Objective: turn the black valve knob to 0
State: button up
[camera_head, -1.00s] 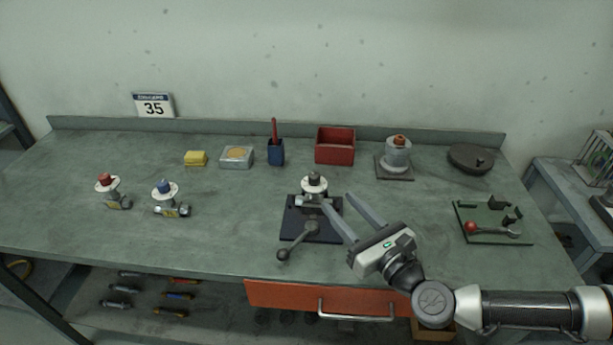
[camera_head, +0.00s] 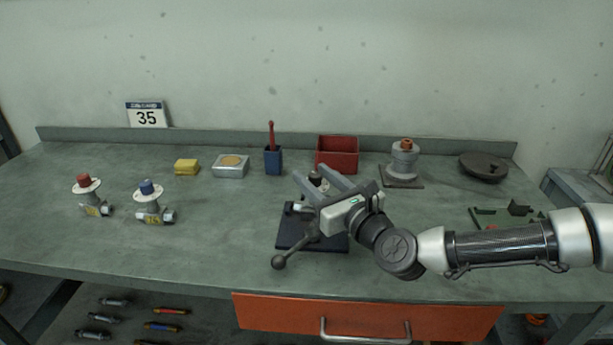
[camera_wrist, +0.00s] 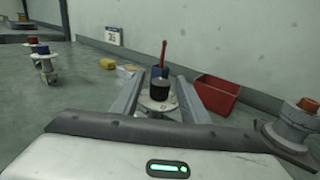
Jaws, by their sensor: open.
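The black valve knob (camera_wrist: 159,90) sits on a round pale dial plate (camera_wrist: 157,104) in the wrist view, between my two open fingers and apart from both. In the head view the knob (camera_head: 316,178) shows only in part behind my gripper (camera_head: 318,172). The valve stands on a dark base plate (camera_head: 296,236) with a ball-ended lever (camera_head: 291,252) at its front. In the wrist view my gripper (camera_wrist: 164,88) is open, one finger to each side of the knob. The dial's markings are too small to read.
A red-knobbed valve (camera_head: 87,195) and a blue-knobbed valve (camera_head: 151,203) stand at left. Behind are a yellow block (camera_head: 186,167), a silver box (camera_head: 231,167), a blue cup (camera_head: 273,161), a red bin (camera_head: 337,154) and an orange-topped fixture (camera_head: 404,163). The bench's left front is clear.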

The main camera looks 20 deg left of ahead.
jog(key=shift+x, duration=1.85)
grip_shut()
